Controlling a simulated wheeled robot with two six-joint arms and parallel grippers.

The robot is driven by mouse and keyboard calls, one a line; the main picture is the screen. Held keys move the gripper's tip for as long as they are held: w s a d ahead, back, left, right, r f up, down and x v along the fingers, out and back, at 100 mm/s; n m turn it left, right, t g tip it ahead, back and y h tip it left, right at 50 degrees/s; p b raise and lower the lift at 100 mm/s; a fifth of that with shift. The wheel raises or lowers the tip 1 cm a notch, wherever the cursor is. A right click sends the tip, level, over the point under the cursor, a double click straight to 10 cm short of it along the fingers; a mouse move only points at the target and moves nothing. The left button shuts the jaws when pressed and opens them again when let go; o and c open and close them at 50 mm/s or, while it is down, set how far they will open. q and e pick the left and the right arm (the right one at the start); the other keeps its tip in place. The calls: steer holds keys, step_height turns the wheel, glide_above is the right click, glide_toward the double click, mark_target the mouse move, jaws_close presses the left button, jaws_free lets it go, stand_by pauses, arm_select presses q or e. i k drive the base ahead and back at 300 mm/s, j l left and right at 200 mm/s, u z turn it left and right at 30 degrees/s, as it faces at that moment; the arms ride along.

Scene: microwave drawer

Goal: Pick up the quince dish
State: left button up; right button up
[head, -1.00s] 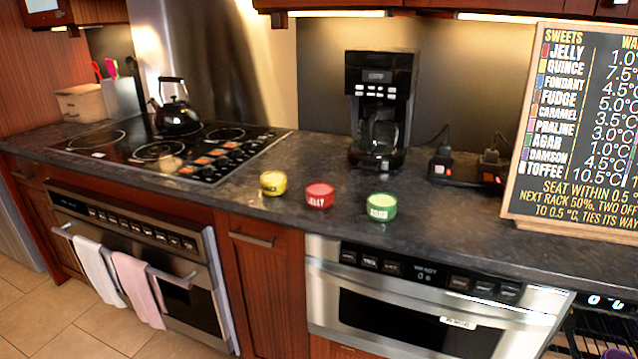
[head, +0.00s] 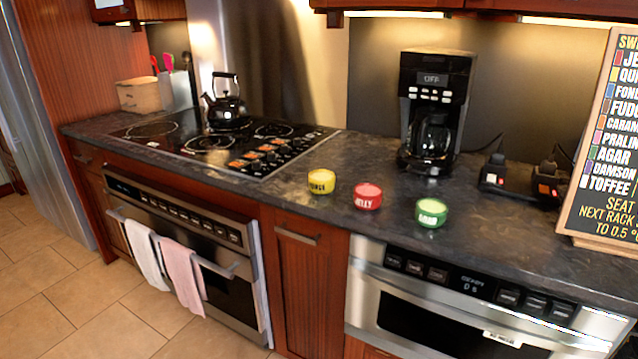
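The quince dish is a small round yellow dish (head: 321,182) with a dark label on its side. It stands upright on the dark stone counter, right of the cooktop and near the front edge. A red dish labelled jelly (head: 368,197) stands just right of it, and a green dish labelled agar (head: 431,213) is further right. Neither of my grippers shows in the head view.
The black cooktop (head: 190,140) with a kettle (head: 226,108) is at left. A coffee maker (head: 432,110) stands behind the dishes. A chalkboard (head: 605,150) is at right. Below are an oven with towels (head: 183,275) and a microwave drawer (head: 440,310).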

mark_target(321, 181)
steer(key=i+l+z, duration=0.1)
steer(key=l, duration=0.3)
steer(key=i+l+z, duration=0.1)
steer(key=l, duration=0.3)
steer(key=i+l+z, duration=0.15)
steer(key=l, duration=0.25)
steer(key=i+l+z, duration=0.1)
steer(key=l, duration=0.3)
steer(key=i, duration=0.05)
